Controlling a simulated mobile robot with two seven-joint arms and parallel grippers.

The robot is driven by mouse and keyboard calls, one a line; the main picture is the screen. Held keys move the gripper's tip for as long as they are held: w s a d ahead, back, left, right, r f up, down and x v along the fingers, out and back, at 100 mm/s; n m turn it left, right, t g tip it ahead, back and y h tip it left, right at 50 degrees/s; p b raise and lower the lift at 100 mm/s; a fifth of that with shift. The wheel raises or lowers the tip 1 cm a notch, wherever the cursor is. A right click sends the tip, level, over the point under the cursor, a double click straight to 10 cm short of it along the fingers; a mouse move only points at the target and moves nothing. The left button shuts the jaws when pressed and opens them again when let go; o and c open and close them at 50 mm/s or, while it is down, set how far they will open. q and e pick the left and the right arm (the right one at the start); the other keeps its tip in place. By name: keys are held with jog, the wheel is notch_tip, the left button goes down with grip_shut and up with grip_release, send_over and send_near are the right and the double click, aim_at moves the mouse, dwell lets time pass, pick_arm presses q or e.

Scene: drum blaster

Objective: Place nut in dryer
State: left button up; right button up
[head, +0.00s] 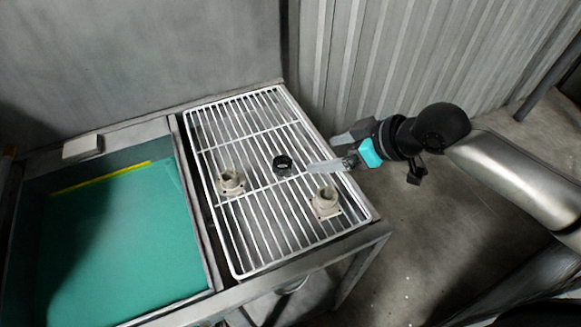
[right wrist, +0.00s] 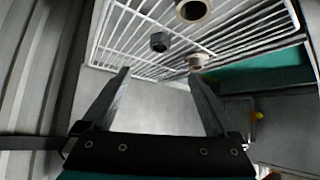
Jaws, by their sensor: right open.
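A small black nut (head: 283,165) lies on the white wire rack (head: 237,272), between two beige fittings. It also shows in the right wrist view (right wrist: 159,42), beyond the fingertips. My right gripper (head: 319,154) comes in from the right over the rack's right edge. Its fingers are spread and empty, pointing left, with the lower finger's tip close to the nut but apart from it. In the right wrist view the open fingers (right wrist: 160,74) have nothing between them. I cannot tell which thing is the dryer. My left gripper is not in view.
One beige fitting (head: 229,183) stands left of the nut, another (head: 326,203) to its lower right near my gripper. A green-bottomed basin (head: 120,240) with a raised metal rim lies left of the rack. Corrugated wall (head: 390,60) rises behind. The rack's far part is clear.

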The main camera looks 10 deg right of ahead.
jog(key=b, duration=0.2)
send_near(285, 164)
jog(key=x, duration=0.2)
jog(key=shift+w+a+f, duration=0.1)
jog(key=shift+w+a, duration=0.1)
jog(key=shift+w, duration=0.05)
jog(key=shift+x, duration=0.85)
jog(key=shift+b+x, duration=0.7)
jog(key=shift+x, duration=1.65)
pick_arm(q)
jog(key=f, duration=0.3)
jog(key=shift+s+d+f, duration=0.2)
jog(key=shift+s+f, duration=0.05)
pick_arm(e)
jog(key=shift+f, duration=0.1)
jog(key=shift+d, duration=0.1)
grip_shut()
